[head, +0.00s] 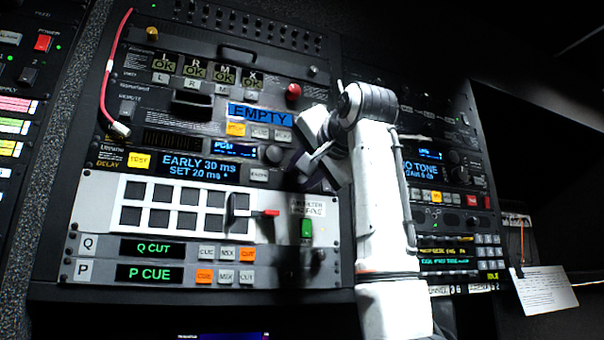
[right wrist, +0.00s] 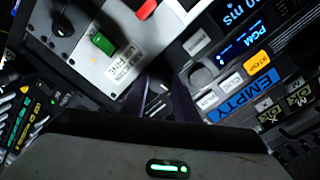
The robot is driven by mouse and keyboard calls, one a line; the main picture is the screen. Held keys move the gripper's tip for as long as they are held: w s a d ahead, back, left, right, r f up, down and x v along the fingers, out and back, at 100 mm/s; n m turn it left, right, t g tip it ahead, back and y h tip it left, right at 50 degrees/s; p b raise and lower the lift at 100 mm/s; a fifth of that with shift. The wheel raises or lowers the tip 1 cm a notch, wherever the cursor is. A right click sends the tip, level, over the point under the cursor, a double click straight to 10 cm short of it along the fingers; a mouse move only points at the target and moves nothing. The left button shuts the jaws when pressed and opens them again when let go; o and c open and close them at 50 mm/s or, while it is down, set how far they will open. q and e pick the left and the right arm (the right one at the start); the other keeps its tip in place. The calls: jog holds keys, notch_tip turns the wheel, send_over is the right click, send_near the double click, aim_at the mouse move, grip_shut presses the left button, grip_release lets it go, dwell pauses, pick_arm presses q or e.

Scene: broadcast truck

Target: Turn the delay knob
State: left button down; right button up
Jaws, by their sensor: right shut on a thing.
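The delay unit's display (head: 198,168) reads "EARLY 30 ms" and "SET 20 ms" in blue in the head view. Part of it shows at the top of the right wrist view (right wrist: 238,12). My right gripper (head: 312,178) is at the right end of this unit's row. Its two dark fingers (right wrist: 165,92) are shut on the delay knob, which is mostly hidden between them and behind the gripper. My left gripper is not in view.
Another dark round knob (head: 273,153) sits just above, beside the PGM display (head: 235,149). A red-tipped lever (head: 270,212) and a green switch (head: 307,228) stand out below. A red cable (head: 106,80) hangs at left. A red button (head: 293,91) is above.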

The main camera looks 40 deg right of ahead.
jog(key=m, duration=1.2)
jog(key=shift+d+f, duration=0.1)
jog(key=shift+f, duration=0.05)
dwell(0.6)
jog(key=o, duration=1.1)
jog(key=shift+c, duration=0.2)
jog(key=b+v, duration=0.3)
jog(key=v, duration=0.7)
jog(key=shift+s, duration=0.25)
jog(key=shift+d, duration=0.1)
